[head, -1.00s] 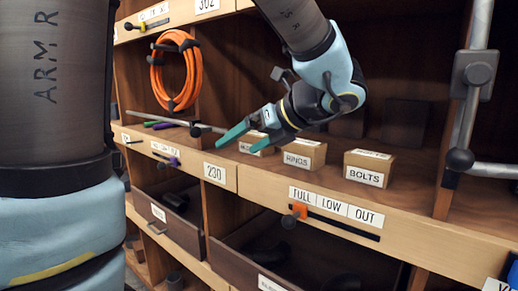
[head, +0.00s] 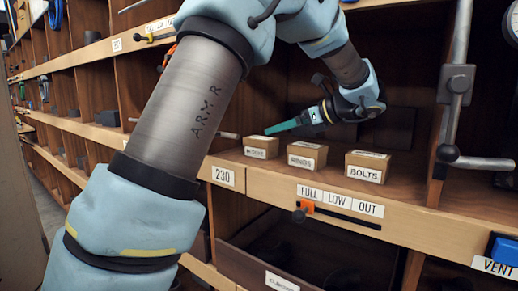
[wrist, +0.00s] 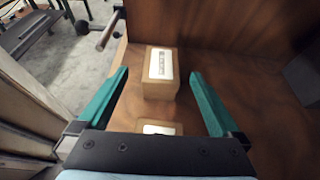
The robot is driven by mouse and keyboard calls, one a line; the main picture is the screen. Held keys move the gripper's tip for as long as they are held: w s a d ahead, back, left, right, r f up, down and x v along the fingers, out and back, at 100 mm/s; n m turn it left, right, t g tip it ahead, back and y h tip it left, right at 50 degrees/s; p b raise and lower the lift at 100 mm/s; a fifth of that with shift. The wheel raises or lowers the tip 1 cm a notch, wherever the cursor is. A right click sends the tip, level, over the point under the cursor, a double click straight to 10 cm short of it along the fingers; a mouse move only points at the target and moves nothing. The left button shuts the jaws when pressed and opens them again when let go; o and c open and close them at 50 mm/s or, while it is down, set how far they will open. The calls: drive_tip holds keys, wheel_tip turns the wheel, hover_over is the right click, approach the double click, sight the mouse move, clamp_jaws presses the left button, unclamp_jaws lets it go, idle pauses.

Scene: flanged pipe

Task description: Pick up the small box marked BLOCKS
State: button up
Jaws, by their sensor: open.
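The small box marked BLOCKS (head: 261,147) is the leftmost of three cardboard boxes on the shelf; its label is small and hard to read. In the wrist view a box (wrist: 160,90), which appears to be this one, stands ahead between the two green fingers, its label too blurred to read. My gripper (head: 269,130) is open and empty, pointing left. In the head view its fingertips overlap the box's top back edge. In the wrist view the fingers (wrist: 158,73) show on both sides of the box, with gaps; contact is not visible.
The RINGS box (head: 307,156) and BOLTS box (head: 367,167) stand to the right. Another box top (wrist: 158,129) shows close to the gripper body. An upright metal pipe (head: 456,90) is at right. The orange slider (head: 307,207) is on the shelf front.

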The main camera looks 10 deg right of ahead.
sight(257, 137)
drive_tip(key=p+x, duration=0.2)
drive_tip(key=x, duration=0.8)
drive_tip(key=shift+w+f, duration=0.25)
drive_tip(key=shift+w, duration=0.05)
drive_tip(key=shift+c, duration=0.2)
clamp_jaws()
drive_tip(key=shift+r, duration=0.1)
idle(0.3)
